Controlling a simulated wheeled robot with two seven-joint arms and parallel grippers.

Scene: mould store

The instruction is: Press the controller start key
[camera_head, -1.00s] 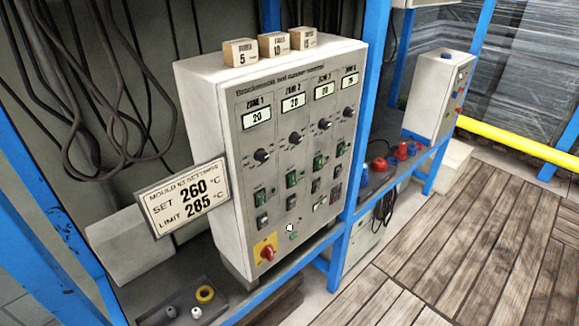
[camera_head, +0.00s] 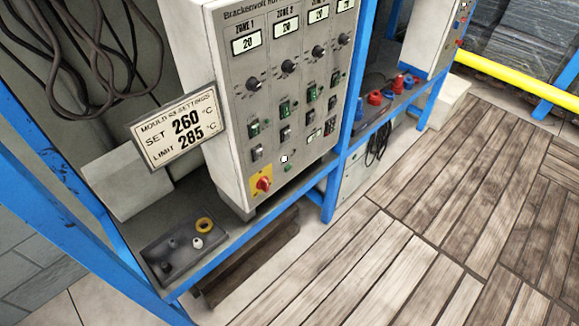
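The controller (camera_head: 220,102) is a pale grey cabinet on a blue-framed shelf, its front panel facing right. Several zone columns each have a display, a black knob and switches; the readable displays show 20. Low on the panel are a small white round button (camera_head: 284,159) and a small green button (camera_head: 288,168) just below it. I cannot read which one is labelled start. Neither gripper is in view.
A settings card (camera_head: 177,130) reads SET 260 °C, LIMIT 285 °C. A grey tray (camera_head: 172,268) with small round parts lies on the shelf. Red and blue connectors (camera_head: 376,97) lie farther right. The plank floor (camera_head: 400,240) is clear.

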